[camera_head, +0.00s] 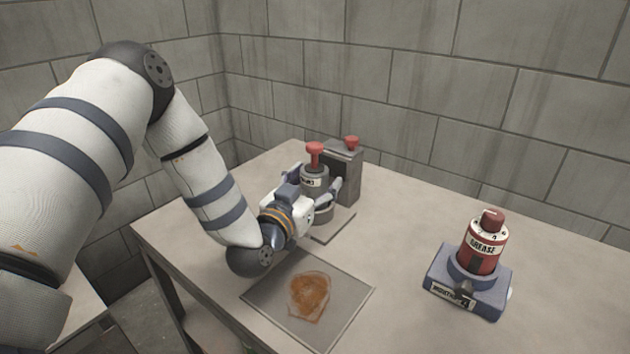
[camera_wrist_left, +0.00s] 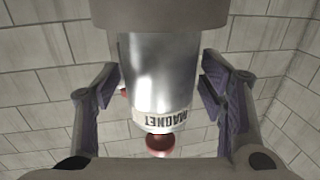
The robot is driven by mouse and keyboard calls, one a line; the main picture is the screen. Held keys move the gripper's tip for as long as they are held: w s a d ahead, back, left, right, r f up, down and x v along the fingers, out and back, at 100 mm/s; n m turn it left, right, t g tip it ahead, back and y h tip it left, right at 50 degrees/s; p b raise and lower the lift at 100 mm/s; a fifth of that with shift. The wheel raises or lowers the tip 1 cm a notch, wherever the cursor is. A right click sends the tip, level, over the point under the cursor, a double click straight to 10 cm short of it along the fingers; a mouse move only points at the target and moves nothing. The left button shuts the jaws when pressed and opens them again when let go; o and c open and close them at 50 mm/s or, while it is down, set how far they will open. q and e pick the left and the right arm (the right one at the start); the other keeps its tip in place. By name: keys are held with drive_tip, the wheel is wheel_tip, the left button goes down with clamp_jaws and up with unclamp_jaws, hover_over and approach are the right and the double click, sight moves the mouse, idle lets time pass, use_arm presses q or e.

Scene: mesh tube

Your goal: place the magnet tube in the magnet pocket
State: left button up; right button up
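The magnet tube (camera_head: 315,176) is a silver cylinder with a white band and a red knob on top. It stands upright at the back of the table, its lower end in a round grey holder (camera_head: 322,212). It also fills the middle of the left wrist view (camera_wrist_left: 160,80), with its MAGNET label upside down. My left gripper (camera_head: 318,188) has its fingers on both sides of the tube, very close to it; whether they press on it is unclear. In the left wrist view the fingers (camera_wrist_left: 160,82) flank the tube. I cannot make out which spot is the magnet pocket.
A tall grey box (camera_head: 345,172) with a red knob stands right behind the tube. A red GREASE tube (camera_head: 482,247) sits in a blue-grey base (camera_head: 466,287) at right. A flat mat (camera_head: 348,316) bears an orange-brown patch (camera_head: 309,296). The table between mat and base is clear.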

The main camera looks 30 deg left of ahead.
use_arm(q)
drive_tip(key=shift+r, duration=0.25)
drive_tip(key=s, duration=0.3)
drive_tip(key=s+d, duration=0.1)
drive_tip(key=s, duration=0.3)
drive_tip(key=s+p, duration=0.1)
drive_tip(key=s, duration=0.2)
drive_tip(key=shift+s+d+f, duration=0.1)
drive_tip(key=shift+s+d, duration=0.05)
drive_tip(key=shift+s, duration=0.8)
use_arm(e)
drive_tip(key=shift+w+r+t, duration=0.4)
drive_tip(key=shift+w+r, duration=0.3)
drive_tip(key=shift+w, duration=0.05)
